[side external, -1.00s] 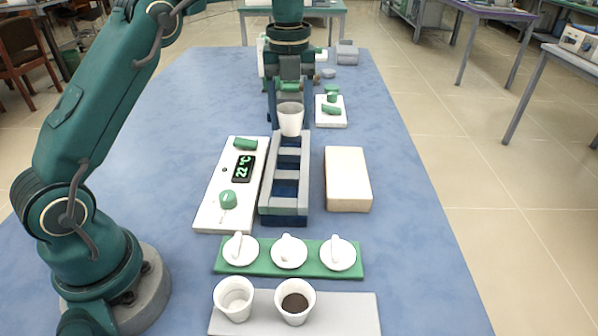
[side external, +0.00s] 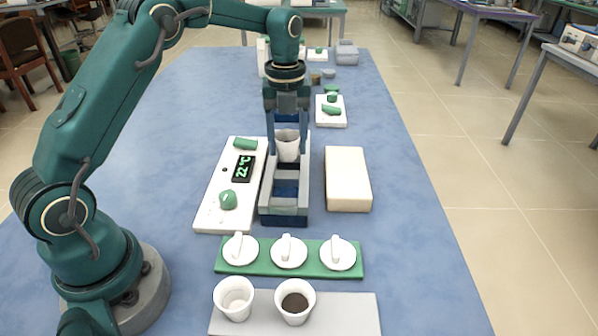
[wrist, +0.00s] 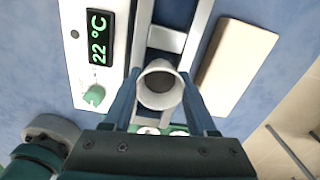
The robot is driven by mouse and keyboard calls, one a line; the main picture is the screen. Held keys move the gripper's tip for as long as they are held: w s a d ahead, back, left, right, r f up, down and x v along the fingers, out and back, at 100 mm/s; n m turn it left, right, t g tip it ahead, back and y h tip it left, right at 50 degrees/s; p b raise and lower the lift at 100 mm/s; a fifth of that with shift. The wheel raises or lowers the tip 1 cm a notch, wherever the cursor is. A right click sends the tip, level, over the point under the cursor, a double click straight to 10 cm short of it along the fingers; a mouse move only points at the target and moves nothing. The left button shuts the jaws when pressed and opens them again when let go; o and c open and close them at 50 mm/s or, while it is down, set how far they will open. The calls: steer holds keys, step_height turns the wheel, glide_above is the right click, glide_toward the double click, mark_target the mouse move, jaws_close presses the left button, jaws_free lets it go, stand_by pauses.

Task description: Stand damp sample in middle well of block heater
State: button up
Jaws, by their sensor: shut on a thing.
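My gripper (side external: 287,142) is shut on a white crucible (side external: 288,148), one finger on each side of it. In the wrist view the crucible (wrist: 160,84) sits upright between the fingers, with dark grey-brown contents inside. The block heater (side external: 285,212) is a grey block with a row of dark blue wells, beside a white control panel (side external: 212,213) reading 22 °C. The crucible is over the block's middle-to-far part. I cannot tell whether its base is inside a well, as the gripper and block walls hide it.
A cream slab (side external: 347,180) lies right of the block. In front, a green rack (side external: 265,270) holds three white lids. Nearer, a grey plate (side external: 345,315) carries one pale-filled crucible (side external: 234,299) and one dark-filled crucible (side external: 295,301). A white balance-like unit (side external: 331,117) stands behind right.

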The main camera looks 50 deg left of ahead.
steer(key=shift+f, duration=0.35)
stand_by(0.3)
steer(key=shift+f, duration=0.6)
steer(key=o, duration=1.6)
steer(key=shift+c, duration=0.2)
steer(key=shift+r, duration=4)
